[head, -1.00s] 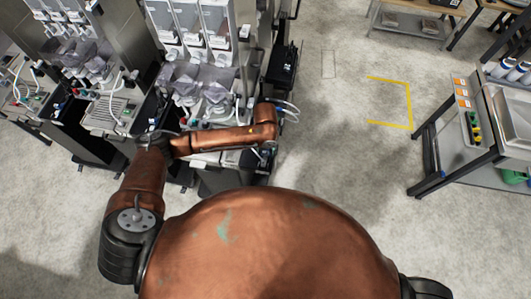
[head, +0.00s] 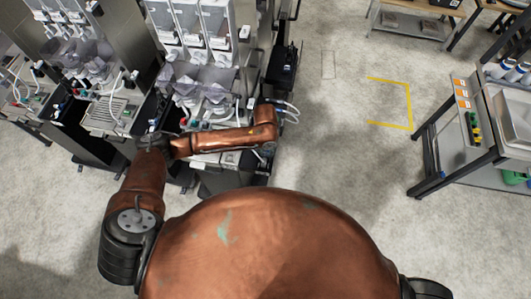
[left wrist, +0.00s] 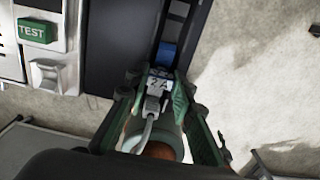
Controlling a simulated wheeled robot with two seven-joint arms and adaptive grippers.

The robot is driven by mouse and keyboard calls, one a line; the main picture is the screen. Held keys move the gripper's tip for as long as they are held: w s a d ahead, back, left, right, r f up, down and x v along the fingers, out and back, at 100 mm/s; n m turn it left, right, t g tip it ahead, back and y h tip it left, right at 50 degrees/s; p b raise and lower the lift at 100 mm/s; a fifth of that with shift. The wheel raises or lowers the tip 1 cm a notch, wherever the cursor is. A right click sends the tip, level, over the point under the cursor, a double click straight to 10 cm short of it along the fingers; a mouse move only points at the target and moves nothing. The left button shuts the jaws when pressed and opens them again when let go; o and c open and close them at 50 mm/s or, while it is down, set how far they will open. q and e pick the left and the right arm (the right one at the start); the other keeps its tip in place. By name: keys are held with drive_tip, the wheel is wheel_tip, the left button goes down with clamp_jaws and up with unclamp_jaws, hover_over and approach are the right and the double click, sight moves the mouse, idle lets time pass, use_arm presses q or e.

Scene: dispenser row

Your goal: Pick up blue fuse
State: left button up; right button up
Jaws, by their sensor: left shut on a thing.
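In the left wrist view, my left gripper (left wrist: 164,66) has dark and green fingers brought close together. A small blue piece, which looks like the blue fuse (left wrist: 167,50), shows at the tips between dark edges. A grey part marked "2 A" (left wrist: 157,84) with a grey cable sits just below it. Exactly where the fingers touch the blue piece is hard to see. In the head view, my left arm reaches right across the front of the dispenser row, its wrist bent down. The fuse cannot be made out there. My right gripper is not in view.
Dispensers (head: 195,80) with clear bins stand at the upper left. A green TEST button (left wrist: 37,31) is on a panel in the left wrist view. A workbench (head: 480,130) stands at the right. The floor between has a yellow marking (head: 410,105).

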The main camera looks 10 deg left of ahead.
use_arm(q)
drive_tip(key=shift+w+r, duration=0.1)
drive_tip(key=shift+r, duration=0.45)
drive_tip(key=s+d+r+b, duration=0.2)
drive_tip(key=s+r, duration=1)
drive_tip(key=s, duration=0.2)
drive_tip(key=shift+d+b, duration=0.35)
drive_tip(key=shift+d, duration=0.05)
drive_tip(key=shift+r+p, duration=1)
drive_tip(key=shift+p, duration=0.15)
wheel_tip(320, 180, up, 3)
drive_tip(key=p, duration=0.3)
drive_tip(key=shift+f, duration=0.15)
